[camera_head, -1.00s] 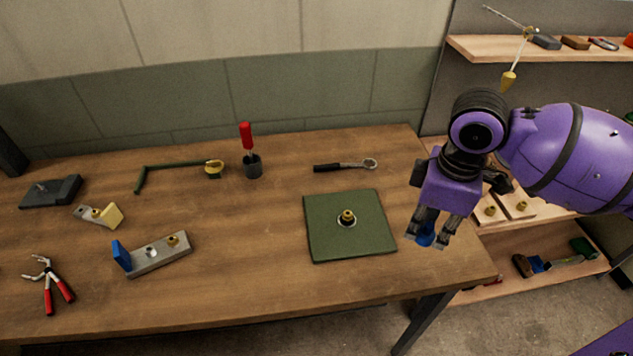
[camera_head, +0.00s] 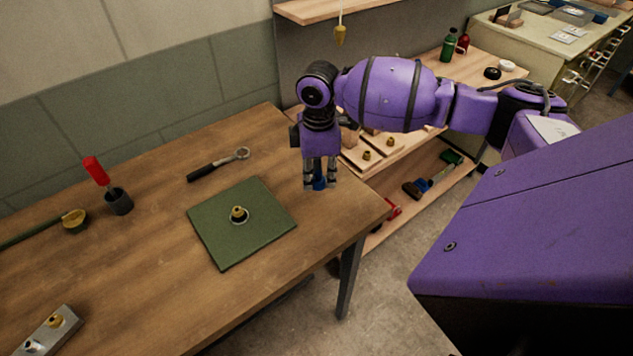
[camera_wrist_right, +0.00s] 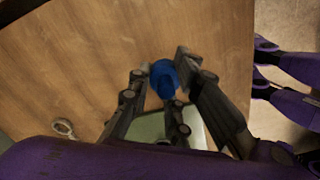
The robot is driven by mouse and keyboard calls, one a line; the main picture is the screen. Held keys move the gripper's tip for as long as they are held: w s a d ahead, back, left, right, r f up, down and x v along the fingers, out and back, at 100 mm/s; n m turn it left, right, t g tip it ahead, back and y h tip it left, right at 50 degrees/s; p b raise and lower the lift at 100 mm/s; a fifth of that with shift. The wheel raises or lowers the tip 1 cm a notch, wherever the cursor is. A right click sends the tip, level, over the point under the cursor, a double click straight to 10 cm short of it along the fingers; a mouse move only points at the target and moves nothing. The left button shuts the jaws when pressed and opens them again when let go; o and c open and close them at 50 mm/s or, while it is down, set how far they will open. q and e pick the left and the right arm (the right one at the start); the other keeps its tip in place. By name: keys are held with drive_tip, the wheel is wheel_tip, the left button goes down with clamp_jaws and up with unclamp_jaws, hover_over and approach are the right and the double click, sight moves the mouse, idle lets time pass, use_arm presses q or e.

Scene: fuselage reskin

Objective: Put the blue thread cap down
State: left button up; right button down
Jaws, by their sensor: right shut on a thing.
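The blue thread cap (camera_head: 319,183) is between the fingertips of my right gripper (camera_head: 320,180), near the right end of the wooden table (camera_head: 150,265). In the right wrist view the blue cap (camera_wrist_right: 164,79) shows between the fingers of the same gripper (camera_wrist_right: 160,90), with wood behind it. I cannot tell whether the cap touches the table. The fingers hide part of it. My left gripper is not in view.
A green mat (camera_head: 245,247) with a brass fitting (camera_head: 239,213) lies left of my right gripper. A ratchet wrench (camera_head: 218,164) lies behind the mat. Shelves (camera_head: 385,150) stand beyond the table's right edge. Bare wood surrounds the mat.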

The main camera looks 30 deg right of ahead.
sight(318, 183)
drive_tip(key=shift+w+d+f, duration=0.2)
drive_tip(key=shift+w+f, duration=0.15)
drive_tip(key=shift+f, duration=0.05)
drive_tip(key=f, duration=0.3)
drive_tip(key=shift+w+d+f, duration=0.2)
drive_tip(key=shift+w+f, duration=0.05)
drive_tip(key=shift+f, duration=0.1)
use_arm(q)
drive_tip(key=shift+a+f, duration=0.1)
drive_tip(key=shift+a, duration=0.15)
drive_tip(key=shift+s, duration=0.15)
use_arm(e)
drive_tip(key=shift+f, duration=0.15)
drive_tip(key=c, duration=1.6)
unclamp_jaws()
drive_tip(key=shift+c, duration=0.2)
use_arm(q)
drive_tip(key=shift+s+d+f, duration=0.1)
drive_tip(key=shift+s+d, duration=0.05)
